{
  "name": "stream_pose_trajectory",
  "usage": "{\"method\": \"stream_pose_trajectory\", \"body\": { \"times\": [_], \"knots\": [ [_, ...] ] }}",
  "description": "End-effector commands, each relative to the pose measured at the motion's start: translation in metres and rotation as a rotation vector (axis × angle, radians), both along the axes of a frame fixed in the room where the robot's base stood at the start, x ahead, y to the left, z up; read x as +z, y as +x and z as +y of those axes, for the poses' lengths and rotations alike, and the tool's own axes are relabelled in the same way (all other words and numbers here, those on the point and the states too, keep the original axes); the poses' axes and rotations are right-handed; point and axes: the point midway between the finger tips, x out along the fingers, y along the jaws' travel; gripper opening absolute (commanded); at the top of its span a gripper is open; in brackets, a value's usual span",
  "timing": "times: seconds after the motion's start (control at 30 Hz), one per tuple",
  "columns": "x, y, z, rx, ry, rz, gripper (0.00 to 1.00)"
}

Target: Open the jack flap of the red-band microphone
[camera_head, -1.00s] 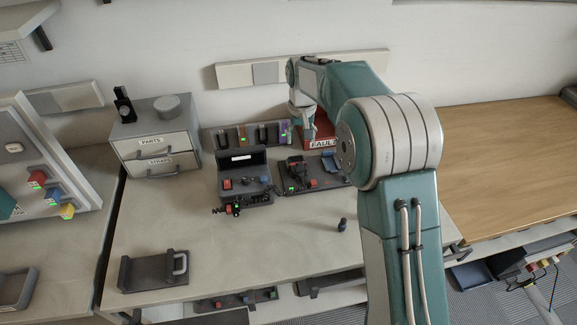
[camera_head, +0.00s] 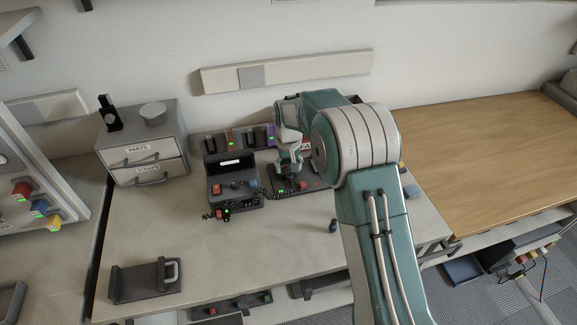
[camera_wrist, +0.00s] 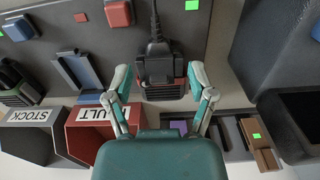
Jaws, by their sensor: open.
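A dark microphone (camera_wrist: 160,68) with a ribbed grille end and a thick cord lies on the grey work plate (camera_wrist: 215,30) in the wrist view. My gripper (camera_wrist: 160,76) is open, one finger on each side of the microphone. I cannot tell if the fingers touch it.
A red block (camera_wrist: 118,13) and a blue clip (camera_wrist: 90,70) are on the plate near the microphone. The FAULT bin (camera_wrist: 100,135) and STOCK bin (camera_wrist: 30,135) are close by. A dark open case (camera_head: 232,185) stands left of my gripper. The table front (camera_head: 230,255) is mostly clear.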

Motion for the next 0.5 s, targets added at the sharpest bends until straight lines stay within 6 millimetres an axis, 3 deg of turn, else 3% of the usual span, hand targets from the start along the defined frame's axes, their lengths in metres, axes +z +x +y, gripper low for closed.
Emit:
{"method": "stream_pose_trajectory", "body": {
  "times": [0.13, 0.17, 0.3, 0.33, 0.5],
  "knots": [
    [0.0002, 0.0001, 0.0000, 0.000, 0.000, 0.000, 0.72],
    [0.0002, 0.0001, 0.0000, 0.000, 0.000, 0.000, 0.67],
    [0.0004, 0.0002, 0.0000, 0.000, 0.000, -0.001, 0.05],
    [0.0004, 0.0002, 0.0000, 0.000, 0.000, -0.001, 0.00],
    [-0.0001, 0.0002, 0.0004, 0.000, 0.000, -0.001, 0.00]
  ]
}}
